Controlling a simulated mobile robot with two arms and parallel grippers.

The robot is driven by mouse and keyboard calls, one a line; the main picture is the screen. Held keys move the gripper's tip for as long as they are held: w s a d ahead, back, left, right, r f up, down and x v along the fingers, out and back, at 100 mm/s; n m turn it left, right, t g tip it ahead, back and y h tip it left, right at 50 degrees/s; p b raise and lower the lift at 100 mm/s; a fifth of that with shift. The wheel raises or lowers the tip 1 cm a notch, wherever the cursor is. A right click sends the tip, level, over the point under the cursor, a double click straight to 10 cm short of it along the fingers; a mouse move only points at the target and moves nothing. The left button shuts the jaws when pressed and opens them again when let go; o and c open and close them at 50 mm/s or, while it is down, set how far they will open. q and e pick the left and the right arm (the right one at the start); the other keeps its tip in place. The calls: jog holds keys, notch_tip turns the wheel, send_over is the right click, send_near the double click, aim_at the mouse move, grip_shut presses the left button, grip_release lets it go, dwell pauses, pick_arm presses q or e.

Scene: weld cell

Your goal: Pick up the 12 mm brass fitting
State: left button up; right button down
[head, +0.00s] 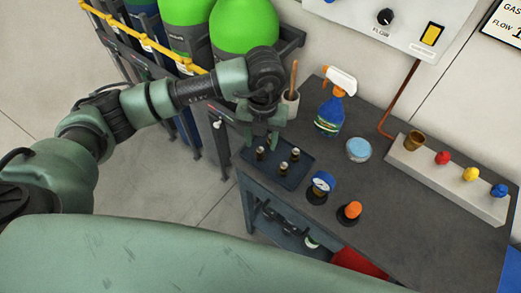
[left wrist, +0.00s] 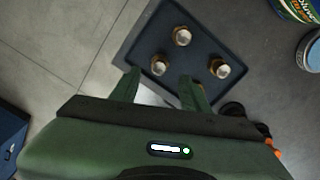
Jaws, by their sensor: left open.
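Three small brass fittings stand upright in a dark tray (head: 290,182) on the bench: a left one (head: 260,153), a front one (head: 283,168) and a right one (head: 295,154). I cannot read which is the 12 mm one. My left gripper (head: 260,138) is open and empty, pointing down over the tray beside the left fitting. In the left wrist view, the fingertips (left wrist: 159,76) are apart, with one fitting (left wrist: 159,65) showing between and just beyond them. Two other fittings (left wrist: 182,36) (left wrist: 220,68) are farther off. My right gripper is not in view.
A spray bottle (head: 335,105), a blue-lidded tin (head: 358,150), a gauge (head: 321,185) and an orange-capped item (head: 349,212) stand right of the tray. A brush cup (head: 291,102) is behind it. Green cylinders (head: 243,28) stand behind my left arm. The bench's right middle is clear.

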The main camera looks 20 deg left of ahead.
aim_at(260, 150)
pick_arm(q)
notch_tip(260, 150, down, 3)
jog(key=shift+w+a+r+p, duration=0.1)
jog(key=shift+a+p, duration=0.05)
jog(key=shift+p, duration=0.3)
jog(key=shift+f, duration=0.55)
jog(key=c, duration=0.9)
grip_shut()
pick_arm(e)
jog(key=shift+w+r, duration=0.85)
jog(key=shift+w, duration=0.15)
pick_arm(q)
jog(key=shift+r, duration=0.1)
